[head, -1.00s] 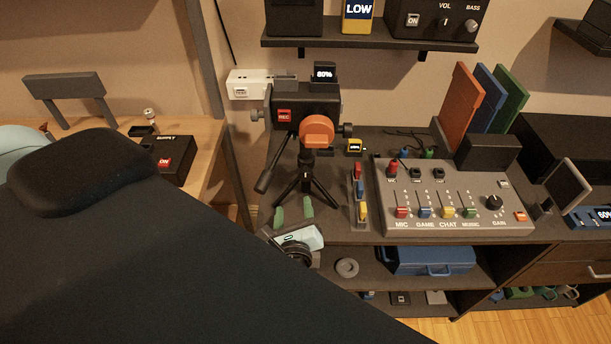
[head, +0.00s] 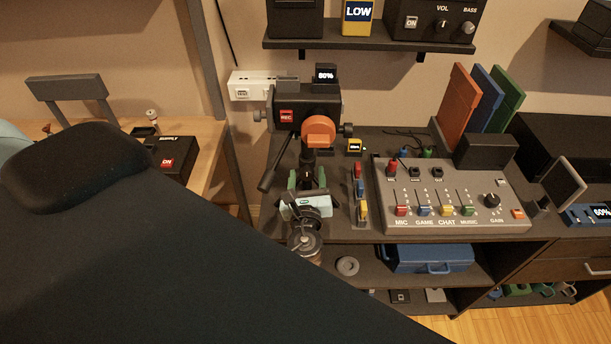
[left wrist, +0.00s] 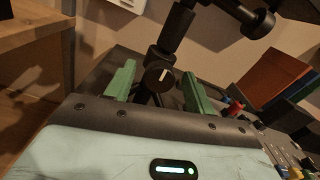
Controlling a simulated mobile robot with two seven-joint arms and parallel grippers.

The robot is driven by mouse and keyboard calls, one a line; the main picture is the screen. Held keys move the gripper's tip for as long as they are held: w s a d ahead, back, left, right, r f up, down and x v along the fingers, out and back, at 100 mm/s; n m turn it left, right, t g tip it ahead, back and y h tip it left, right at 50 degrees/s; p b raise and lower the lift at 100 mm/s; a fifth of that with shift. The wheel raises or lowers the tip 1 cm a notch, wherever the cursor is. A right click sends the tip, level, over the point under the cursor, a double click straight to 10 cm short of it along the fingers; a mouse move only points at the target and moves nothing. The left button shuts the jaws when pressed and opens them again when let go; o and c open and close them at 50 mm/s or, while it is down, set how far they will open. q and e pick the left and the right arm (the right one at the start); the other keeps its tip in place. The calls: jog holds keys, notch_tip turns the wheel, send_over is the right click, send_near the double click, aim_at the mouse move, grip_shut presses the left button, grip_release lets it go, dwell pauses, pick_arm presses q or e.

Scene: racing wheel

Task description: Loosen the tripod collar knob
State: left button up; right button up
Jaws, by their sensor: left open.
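The camera tripod (head: 309,158) stands on the desk with a camera (head: 300,103) and an orange round part (head: 318,130) on top. In the left wrist view the collar knob (left wrist: 158,76) is a dark round knob with a pale line, on the tripod's post. My left gripper (head: 307,180) is at the tripod's lower part, its green fingers open. In the left wrist view the gripper (left wrist: 158,84) has one finger on each side of the knob, with gaps visible. In the head view the knob is not clearly visible. My right gripper is not in view.
A mixer panel (head: 455,205) with colored sliders is right of the tripod. A small row of colored switches (head: 361,188) stands close beside my gripper. A shelf (head: 370,43) hangs above. Below are a blue case (head: 430,258) and a grey ring (head: 347,266).

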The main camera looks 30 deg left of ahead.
pick_arm(q)
jog(key=shift+w+a, duration=0.2)
jog(key=shift+w, duration=0.15)
jog(key=shift+c, duration=0.3)
jog(key=c, duration=0.9)
